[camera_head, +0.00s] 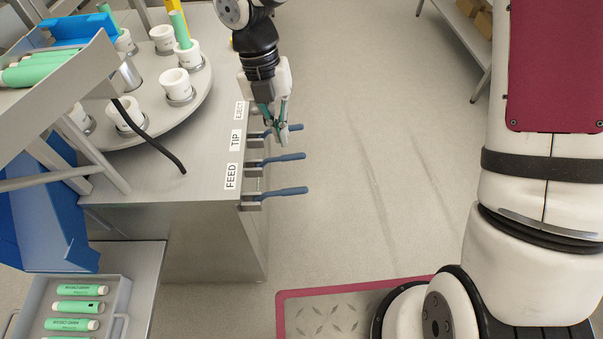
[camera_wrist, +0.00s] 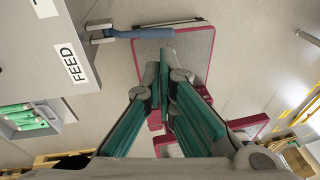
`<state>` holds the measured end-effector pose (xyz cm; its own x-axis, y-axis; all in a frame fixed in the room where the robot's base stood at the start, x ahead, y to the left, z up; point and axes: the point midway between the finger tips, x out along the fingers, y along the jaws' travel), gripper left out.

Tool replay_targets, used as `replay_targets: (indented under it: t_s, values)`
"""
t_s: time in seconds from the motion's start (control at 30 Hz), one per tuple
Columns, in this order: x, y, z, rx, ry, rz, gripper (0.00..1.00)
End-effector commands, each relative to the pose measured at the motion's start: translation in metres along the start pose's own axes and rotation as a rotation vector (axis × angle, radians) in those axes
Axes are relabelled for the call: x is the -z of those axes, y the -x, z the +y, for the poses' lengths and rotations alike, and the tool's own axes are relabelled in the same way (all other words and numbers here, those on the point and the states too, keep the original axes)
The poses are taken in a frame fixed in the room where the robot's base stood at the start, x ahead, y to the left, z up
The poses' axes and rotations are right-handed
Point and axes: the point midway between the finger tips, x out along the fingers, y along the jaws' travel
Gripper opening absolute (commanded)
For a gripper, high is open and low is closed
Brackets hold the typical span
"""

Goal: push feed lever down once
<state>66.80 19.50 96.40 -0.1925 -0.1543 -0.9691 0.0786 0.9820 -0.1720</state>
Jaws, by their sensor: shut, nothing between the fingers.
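The feed lever (camera_head: 287,191) has a blue handle and sticks out roughly level from the table's right side, beside the FEED label (camera_head: 231,177). It is the nearest of three levers. In the wrist view its blue handle (camera_wrist: 145,33) lies past the fingertips, at the top, with the FEED label (camera_wrist: 68,61) to its left. My gripper (camera_head: 280,138) points down with its fingers shut and empty. In the head view it overlaps the farthest lever, up the picture from the feed lever. The wrist view shows the fingertips (camera_wrist: 165,67) apart from the feed lever's handle.
The TIP lever (camera_head: 284,158) and the farthest lever (camera_head: 292,128) stand in the same row. A turntable (camera_head: 150,98) with white cups is on the table. A black cable (camera_head: 160,145) curves over the tabletop. The floor right of the levers is clear.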

Motion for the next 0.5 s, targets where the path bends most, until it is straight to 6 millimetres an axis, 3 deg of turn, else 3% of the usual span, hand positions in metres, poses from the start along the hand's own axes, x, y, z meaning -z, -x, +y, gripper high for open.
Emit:
replay_targets:
  t_s: [0.5]
  values:
    - [-0.0020, -0.0061, 0.0056, -0.007, 0.049, 0.009, 0.00]
